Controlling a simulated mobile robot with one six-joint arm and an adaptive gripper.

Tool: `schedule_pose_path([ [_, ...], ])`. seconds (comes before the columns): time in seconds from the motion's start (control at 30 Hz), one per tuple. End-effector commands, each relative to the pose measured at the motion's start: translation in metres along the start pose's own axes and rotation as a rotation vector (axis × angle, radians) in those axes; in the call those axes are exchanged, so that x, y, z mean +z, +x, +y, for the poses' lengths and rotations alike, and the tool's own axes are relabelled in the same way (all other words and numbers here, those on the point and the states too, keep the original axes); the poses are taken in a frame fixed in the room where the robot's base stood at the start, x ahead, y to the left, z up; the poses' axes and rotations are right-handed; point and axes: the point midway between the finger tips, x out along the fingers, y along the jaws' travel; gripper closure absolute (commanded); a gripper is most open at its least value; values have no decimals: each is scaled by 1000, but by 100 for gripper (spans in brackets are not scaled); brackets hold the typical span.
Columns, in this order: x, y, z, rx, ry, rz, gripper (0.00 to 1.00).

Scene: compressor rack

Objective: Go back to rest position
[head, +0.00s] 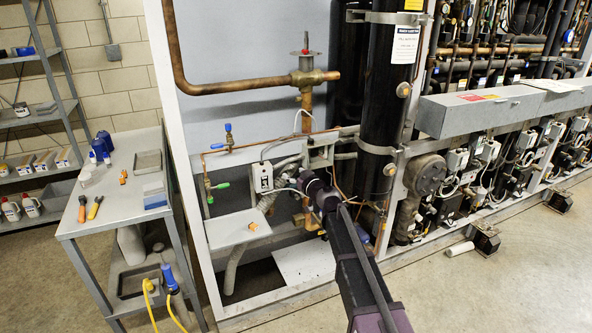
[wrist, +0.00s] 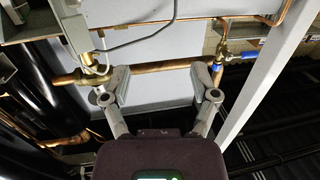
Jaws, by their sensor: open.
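My arm reaches from the lower right into the compressor rack (head: 250,300) in the head view. The gripper end is dark there and its fingers are hard to make out. In the wrist view my gripper (wrist: 157,88) is open, with its two grey fingers apart and nothing between them. A horizontal copper pipe (wrist: 150,70) runs behind the fingertips. I cannot tell whether the fingers touch it. A blue-handled valve (wrist: 221,54) is just right of the right finger; a blue-handled valve also shows on the rack in the head view (head: 228,136).
A grey workbench (head: 120,205) with tools and small parts stands left, beside shelves (head: 38,112). A black vertical cylinder (head: 384,95) stands close to my arm. A grey box (head: 262,177) is left of my gripper. Open floor (head: 480,290) lies at the right front.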

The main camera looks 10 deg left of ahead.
Motion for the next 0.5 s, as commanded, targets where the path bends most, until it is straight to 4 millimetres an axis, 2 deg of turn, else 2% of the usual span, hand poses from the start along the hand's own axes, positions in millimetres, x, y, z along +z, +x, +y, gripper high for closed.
schedule_pose_path([
  [0.5, -4, -1, 5, 9, 1, 5, 23],
])
